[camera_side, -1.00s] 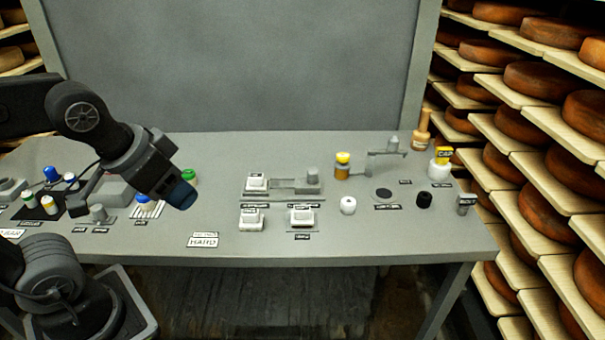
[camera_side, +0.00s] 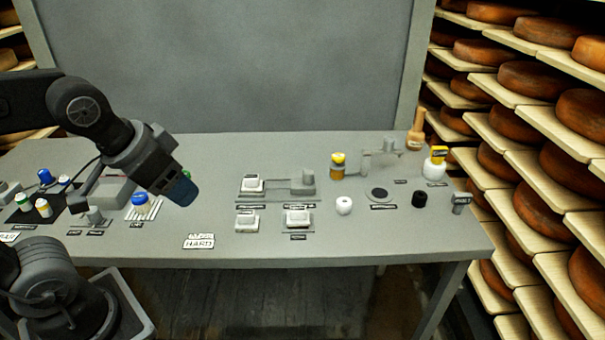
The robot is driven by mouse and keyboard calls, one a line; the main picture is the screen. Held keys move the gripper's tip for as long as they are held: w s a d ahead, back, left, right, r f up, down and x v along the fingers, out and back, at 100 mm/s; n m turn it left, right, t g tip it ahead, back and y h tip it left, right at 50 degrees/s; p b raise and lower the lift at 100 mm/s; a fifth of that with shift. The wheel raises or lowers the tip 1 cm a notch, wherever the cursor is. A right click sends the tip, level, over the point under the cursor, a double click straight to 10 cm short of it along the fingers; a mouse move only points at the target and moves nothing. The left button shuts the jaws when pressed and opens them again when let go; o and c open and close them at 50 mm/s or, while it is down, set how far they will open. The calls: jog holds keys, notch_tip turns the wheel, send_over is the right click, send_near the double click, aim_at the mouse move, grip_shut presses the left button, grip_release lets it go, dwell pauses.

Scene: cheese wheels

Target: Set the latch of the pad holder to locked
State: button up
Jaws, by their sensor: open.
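My gripper (camera_side: 180,190) hangs over the left half of the bench, its dark blue tip pointing down and right, with nothing seen in it. The gap between its fingers is hard to make out. I cannot tell for sure which fixture is the pad holder. A grey fixture with a white block (camera_side: 252,184) and a raised grey knob (camera_side: 308,178) stands right of my gripper, apart from it. In front of it are two more white blocks on bases, one at left (camera_side: 247,220) and one at right (camera_side: 298,217). The labels are too small to read, so the latch setting is unclear.
A white ring (camera_side: 344,205), a black cap (camera_side: 419,199) and a yellow-topped jar (camera_side: 338,165) stand at the right. A blue-capped jar (camera_side: 139,200) is left of my gripper. A HARD label (camera_side: 199,242) lies at the front edge. Cheese shelves line the right side.

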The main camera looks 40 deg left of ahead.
jog(key=w+a+r, duration=0.1)
jog(key=w+r, duration=0.1)
jog(key=w, duration=0.7)
jog(key=n+g, duration=0.1)
jog(key=n, duration=0.1)
send_over(307, 171)
jog(key=s+d, duration=0.1)
jog(key=s, duration=0.4)
notch_tip(307, 171, down, 10)
jog(key=shift+y, duration=0.4)
jog(key=x, duration=1.4)
jog(key=shift+s, duration=0.1)
jog(key=shift+c, duration=0.4)
grip_shut()
